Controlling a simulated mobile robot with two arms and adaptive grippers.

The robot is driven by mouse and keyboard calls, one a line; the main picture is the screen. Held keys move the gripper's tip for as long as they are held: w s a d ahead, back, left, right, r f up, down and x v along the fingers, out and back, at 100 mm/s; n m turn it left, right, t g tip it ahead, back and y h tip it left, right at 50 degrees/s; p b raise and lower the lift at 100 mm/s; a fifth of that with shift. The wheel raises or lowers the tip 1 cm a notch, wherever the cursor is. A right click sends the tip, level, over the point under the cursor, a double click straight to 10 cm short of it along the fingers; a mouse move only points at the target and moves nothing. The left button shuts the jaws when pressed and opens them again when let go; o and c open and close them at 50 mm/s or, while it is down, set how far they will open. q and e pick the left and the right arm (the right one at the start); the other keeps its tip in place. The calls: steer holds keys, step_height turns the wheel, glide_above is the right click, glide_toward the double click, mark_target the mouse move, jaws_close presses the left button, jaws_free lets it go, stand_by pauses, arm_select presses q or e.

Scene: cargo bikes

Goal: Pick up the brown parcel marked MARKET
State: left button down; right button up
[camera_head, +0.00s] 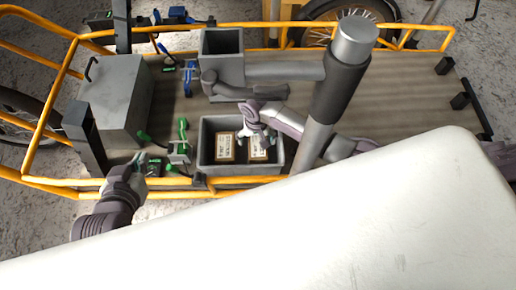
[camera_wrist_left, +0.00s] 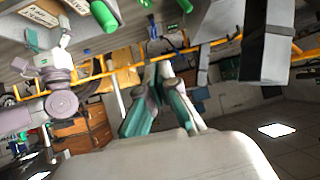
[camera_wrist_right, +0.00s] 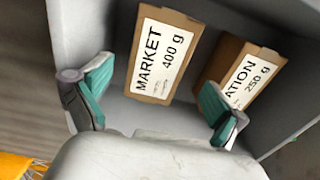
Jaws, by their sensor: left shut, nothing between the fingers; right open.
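The brown parcel marked MARKET (camera_wrist_right: 165,50), with a white label reading 400 g, stands in a grey bin (camera_wrist_right: 120,112). In the head view it appears to be the right-hand parcel (camera_head: 259,154) in the bin (camera_head: 206,158), partly covered by my right gripper. My right gripper (camera_head: 258,137) is open and empty over the bin; its fingers (camera_wrist_right: 155,102) frame the space just short of the MARKET parcel, apart from it. My left gripper (camera_head: 136,162) is shut and empty left of the bin; its closed fingers also show in the left wrist view (camera_wrist_left: 160,68).
A second brown parcel (camera_wrist_right: 238,77), its label ending in ATION, 250 g, stands beside the MARKET parcel. Green clamps (camera_head: 182,148) lie left of the bin. A grey box (camera_head: 118,95) and another grey bin (camera_head: 222,70) stand nearby. Yellow rails (camera_head: 120,185) edge the deck.

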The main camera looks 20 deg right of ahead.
mark_target(258, 145)
steer(key=f, duration=0.1)
steer(key=f+b, duration=0.2)
steer(key=f, duration=0.1)
steer(key=shift+s+d+f, duration=0.1)
steer(key=shift+s+d, duration=0.05)
steer(key=shift+s, duration=0.1)
steer(key=shift+f, duration=0.1)
steer(key=c, duration=1.5)
arm_select(q)
steer(key=w+d+r+t+h, duration=0.1)
steer(key=w+r+t, duration=0.3)
steer(key=r, duration=0.5)
steer(key=d+t, duration=0.1)
steer(key=t, duration=0.1)
steer(key=shift+w+d+r+t+h, duration=0.15)
steer(key=shift+d+r+t+h, duration=0.15)
steer(key=shift+t+h, duration=0.1)
arm_select(e)
steer(key=shift+c, duration=0.6)
arm_select(q)
steer(key=shift+f, duration=0.1)
